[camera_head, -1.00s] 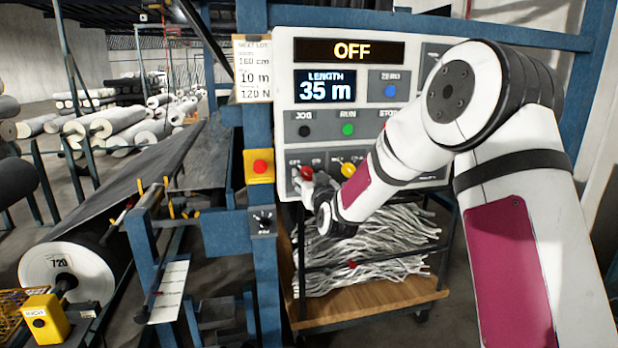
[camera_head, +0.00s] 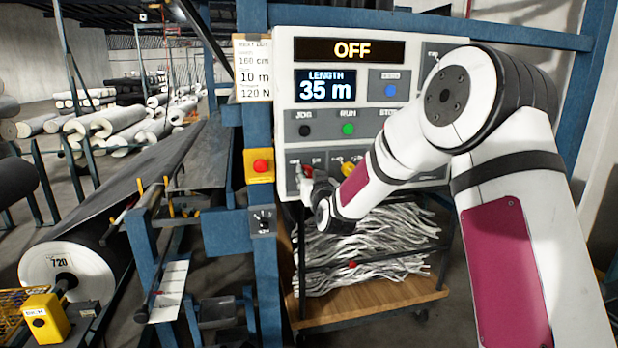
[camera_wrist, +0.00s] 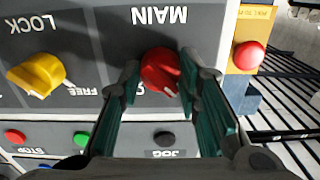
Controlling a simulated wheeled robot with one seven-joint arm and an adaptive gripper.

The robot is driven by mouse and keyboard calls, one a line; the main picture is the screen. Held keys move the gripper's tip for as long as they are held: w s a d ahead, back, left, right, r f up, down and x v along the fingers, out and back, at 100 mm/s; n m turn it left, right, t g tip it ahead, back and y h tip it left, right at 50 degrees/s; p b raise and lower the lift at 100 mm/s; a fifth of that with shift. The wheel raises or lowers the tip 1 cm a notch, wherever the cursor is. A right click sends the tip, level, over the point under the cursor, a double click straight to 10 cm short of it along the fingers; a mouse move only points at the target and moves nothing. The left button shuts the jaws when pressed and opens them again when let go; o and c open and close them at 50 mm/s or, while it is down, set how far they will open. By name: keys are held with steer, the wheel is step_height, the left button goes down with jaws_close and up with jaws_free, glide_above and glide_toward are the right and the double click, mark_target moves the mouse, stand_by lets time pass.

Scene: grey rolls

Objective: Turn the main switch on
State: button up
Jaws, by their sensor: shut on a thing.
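The red main switch knob (camera_wrist: 160,72) sits on the grey control panel below the upside-down word MAIN in the wrist view. My gripper (camera_wrist: 162,84) has its two fingers on either side of the knob and is shut on it. The fingers partly hide the knob and its position lettering, so I cannot tell its exact angle. In the head view my gripper (camera_head: 308,184) is at the panel's lower left, and only a bit of the red knob (camera_head: 307,171) shows. The display (camera_head: 350,51) at the top of the panel reads OFF.
A yellow LOCK knob (camera_wrist: 36,74) is beside the main switch. A red stop button (camera_head: 260,166) on a yellow box is left of the panel. JOG, RUN and STOP buttons are above the knobs. A cart (camera_head: 365,315) of grey strips stands below.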

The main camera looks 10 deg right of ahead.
steer(key=m+b, duration=0.1)
steer(key=m, duration=0.3)
steer(key=m+b, duration=0.1)
steer(key=m, duration=0.3)
steer(key=shift+m, duration=0.3)
steer(key=m+b, duration=0.1)
steer(key=m, duration=0.3)
steer(key=shift+m, duration=0.3)
steer(key=m, duration=0.4)
steer(key=shift+m, duration=0.3)
steer(key=o, duration=1.2)
steer(key=shift+c, duration=0.2)
steer(key=shift+s, duration=0.15)
